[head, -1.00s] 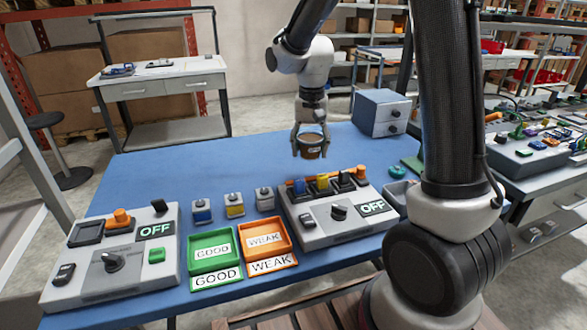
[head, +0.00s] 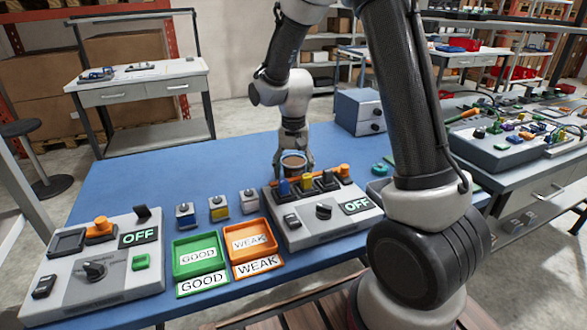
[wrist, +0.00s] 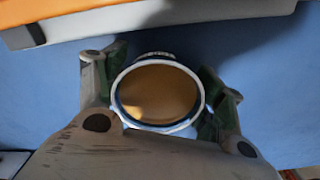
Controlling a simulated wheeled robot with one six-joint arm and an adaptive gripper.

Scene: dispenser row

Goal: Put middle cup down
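The cup (head: 293,163) is brown with a pale rim and is held upright between the fingers of my gripper (head: 293,166). In the wrist view the cup (wrist: 157,93) shows its round opening with brown inside, and the green-padded fingers of my gripper (wrist: 158,100) close on its two sides. The cup is just behind the right grey device, over the blue table (head: 225,160). I cannot tell whether its base touches the table, as the device hides its lower part.
The right grey control box (head: 290,232) with coloured parts and an OFF display stands just in front of the cup. Another OFF box (head: 70,280), a green GOOD tray (head: 221,268) and an orange WEAK tray (head: 272,255) lie left. A drawer unit (head: 345,108) stands behind right. Blue table is free behind-left.

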